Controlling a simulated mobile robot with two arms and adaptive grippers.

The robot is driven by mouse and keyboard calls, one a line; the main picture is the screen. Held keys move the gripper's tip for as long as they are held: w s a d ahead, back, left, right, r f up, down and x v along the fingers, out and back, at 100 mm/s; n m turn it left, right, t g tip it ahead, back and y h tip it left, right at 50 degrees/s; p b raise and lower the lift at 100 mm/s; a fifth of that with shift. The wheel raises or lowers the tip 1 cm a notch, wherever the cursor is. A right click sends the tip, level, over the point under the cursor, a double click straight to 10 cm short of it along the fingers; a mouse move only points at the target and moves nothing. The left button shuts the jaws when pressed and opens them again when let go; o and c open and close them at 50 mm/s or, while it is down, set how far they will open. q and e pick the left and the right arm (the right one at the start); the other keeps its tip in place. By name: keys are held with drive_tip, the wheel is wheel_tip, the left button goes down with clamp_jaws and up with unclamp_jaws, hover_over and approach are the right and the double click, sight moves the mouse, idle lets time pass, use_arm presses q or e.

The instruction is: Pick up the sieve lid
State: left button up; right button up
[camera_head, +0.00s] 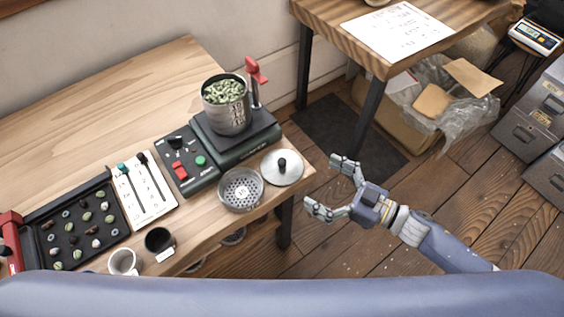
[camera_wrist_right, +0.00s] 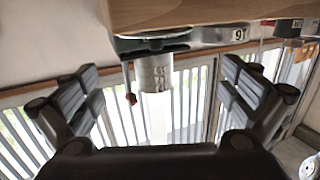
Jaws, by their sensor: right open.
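The sieve lid (camera_head: 289,173) is a flat, round, pale metal disc with a black knob. It lies near the right edge of the wooden bench in the head view, beside a round perforated sieve (camera_head: 240,190). My right gripper (camera_head: 322,183) is just right of the lid, past the bench edge. Its fingers are spread, with nothing between them, and point toward the lid; it is apart from the lid. Its two fingers also frame the right wrist view (camera_wrist_right: 160,78), where I cannot clearly make out the lid. My left gripper is not in view.
A metal pot (camera_head: 228,118) of green beans stands on a dark roaster base (camera_head: 262,140) behind the lid, near a red-handled lever (camera_head: 256,72). A control box (camera_head: 187,160), bean tray (camera_head: 83,222) and two cups are left. Open floor lies right of the bench.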

sight(286, 163)
drive_tip(key=x, duration=0.5)
drive_tip(key=p+x, duration=0.1)
drive_tip(key=x, duration=0.4)
drive_tip(key=shift+w+f, duration=0.25)
drive_tip(key=shift+w, duration=0.05)
drive_tip(key=shift+w+a+f, duration=0.15)
drive_tip(key=shift+w+a, duration=0.1)
drive_tip(key=shift+a, duration=0.2)
drive_tip(key=c, duration=0.8)
